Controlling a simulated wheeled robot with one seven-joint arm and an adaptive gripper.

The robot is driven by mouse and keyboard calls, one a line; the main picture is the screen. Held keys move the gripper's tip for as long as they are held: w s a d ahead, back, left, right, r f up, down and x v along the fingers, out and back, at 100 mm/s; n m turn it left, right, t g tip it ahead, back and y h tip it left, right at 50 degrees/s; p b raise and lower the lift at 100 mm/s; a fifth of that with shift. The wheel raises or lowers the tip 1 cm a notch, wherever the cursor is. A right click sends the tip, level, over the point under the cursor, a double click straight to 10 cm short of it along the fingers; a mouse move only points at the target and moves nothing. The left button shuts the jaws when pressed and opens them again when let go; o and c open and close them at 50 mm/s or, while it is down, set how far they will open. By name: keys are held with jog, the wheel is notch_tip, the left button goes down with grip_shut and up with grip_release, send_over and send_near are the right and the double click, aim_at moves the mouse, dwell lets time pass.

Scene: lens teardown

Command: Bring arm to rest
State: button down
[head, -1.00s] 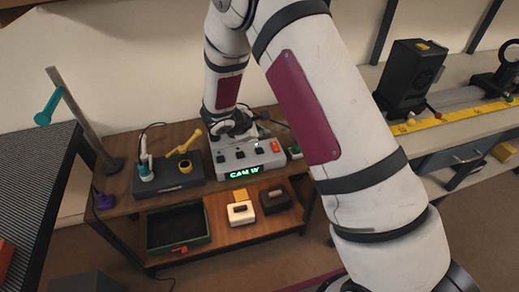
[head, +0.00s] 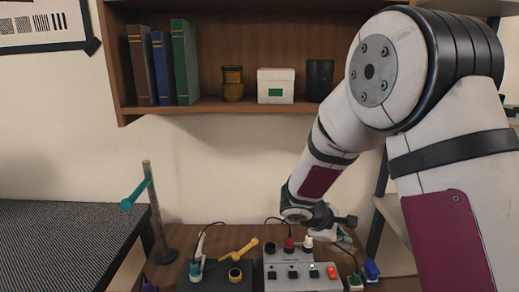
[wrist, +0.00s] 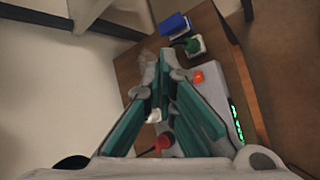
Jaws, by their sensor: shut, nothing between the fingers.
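My arm (head: 455,150) comes in from the right of the head view and bends down toward the wooden bench. My gripper (head: 325,222) is just above the back of the grey control box (head: 300,277), near its red and white knobs. In the wrist view my gripper (wrist: 160,95) shows its teal finger pads, with nothing between them. A red knob (wrist: 163,143) and an orange-red button (wrist: 198,77) of the box show below and beyond the fingers. I cannot tell whether the fingertips touch anything.
A yellow lever (head: 240,250) and a teal-based tool (head: 196,268) stand left of the box. Blue (head: 371,268) and green-white (head: 355,282) connectors lie right of it. A post with a teal arm (head: 155,215) stands at left. A shelf (head: 215,106) with books and jars hangs above.

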jog(key=s+d+r+m+g+p, duration=0.1)
jog(key=s+d+r+m, duration=0.25)
jog(key=s+r, duration=0.6)
jog(key=s+a+r+m+y+p, duration=0.1)
jog(key=s+a+r+m+y, duration=0.1)
jog(key=s+r, duration=0.3)
jog(key=s+a+r+m+y+p, duration=0.2)
jog(key=s+r+m+y, duration=0.1)
jog(key=s, duration=0.9)
jog(key=s+a+r+m+t+y+p, duration=0.1)
jog(key=s+a+r+m+y+p, duration=0.1)
jog(key=s+r, duration=0.4)
jog(key=s+a+m, duration=0.1)
jog(key=s+m, duration=0.1)
jog(key=s, duration=0.1)
jog(key=shift+s+r+y, duration=0.15)
jog(key=shift+r+y, duration=0.2)
jog(key=shift+y, duration=0.05)
jog(key=shift+a, duration=0.1)
